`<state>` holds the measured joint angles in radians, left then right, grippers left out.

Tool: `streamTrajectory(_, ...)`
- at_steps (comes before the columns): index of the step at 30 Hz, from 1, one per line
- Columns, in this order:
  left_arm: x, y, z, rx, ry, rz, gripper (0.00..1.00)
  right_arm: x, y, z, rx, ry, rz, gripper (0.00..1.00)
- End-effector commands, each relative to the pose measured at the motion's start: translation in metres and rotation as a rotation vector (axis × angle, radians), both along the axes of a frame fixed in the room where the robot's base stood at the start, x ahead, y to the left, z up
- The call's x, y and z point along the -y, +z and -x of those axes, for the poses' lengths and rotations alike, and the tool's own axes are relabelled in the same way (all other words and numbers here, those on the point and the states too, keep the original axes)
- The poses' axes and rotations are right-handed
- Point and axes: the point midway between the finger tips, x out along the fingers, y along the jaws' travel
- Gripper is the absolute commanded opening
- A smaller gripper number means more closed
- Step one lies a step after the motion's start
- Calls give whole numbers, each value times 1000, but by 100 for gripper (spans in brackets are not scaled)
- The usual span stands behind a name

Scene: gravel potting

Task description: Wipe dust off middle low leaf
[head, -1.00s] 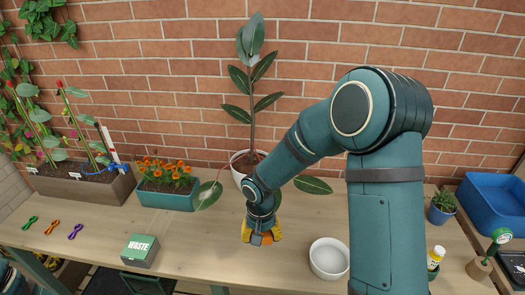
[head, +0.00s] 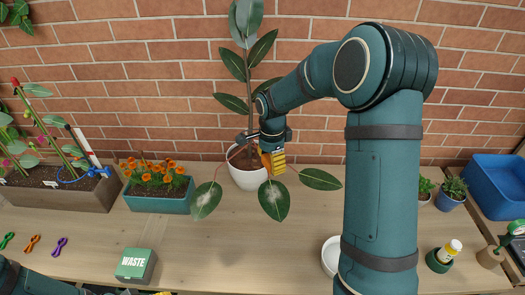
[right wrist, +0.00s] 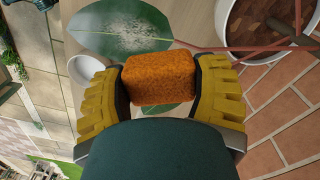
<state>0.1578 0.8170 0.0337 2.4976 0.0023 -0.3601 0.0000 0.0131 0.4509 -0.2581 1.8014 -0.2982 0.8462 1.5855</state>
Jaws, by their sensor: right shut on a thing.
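The potted plant has three low leaves. The middle low leaf (head: 273,202) hangs in front of the white pot (head: 248,178) with a pale dusty patch on it. A leaf with pale specks, seemingly the same one, fills the upper left of the right wrist view (right wrist: 115,30). My right gripper (head: 275,160) is shut on an orange sponge (right wrist: 160,80). It holds the sponge just above and behind the middle leaf, apparently apart from it. Another leaf (right wrist: 165,110) lies partly hidden behind the sponge. My left gripper (head: 163,292) barely shows at the bottom edge.
The left low leaf (head: 206,200) also looks dusty; the right low leaf (head: 320,179) looks clean. A white bowl (head: 330,256) is partly hidden by my right arm. A flower planter (head: 158,204) and a WASTE box (head: 136,265) stand left. The table's middle front is clear.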

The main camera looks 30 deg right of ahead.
Motion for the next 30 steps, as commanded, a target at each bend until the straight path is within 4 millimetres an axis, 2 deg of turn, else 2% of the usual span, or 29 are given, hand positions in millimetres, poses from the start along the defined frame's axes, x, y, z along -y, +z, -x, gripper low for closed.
streamTrajectory(8,0,-8,0,-1,0,-1,47,0,-10,0,-1,2,0,31)
streamTrajectory(22,2,-44,-1,-1,2,-7,47,0,-55,1,-1,3,1,31)
streamTrajectory(30,2,-48,-1,-1,2,-9,47,0,-61,0,0,3,0,31)
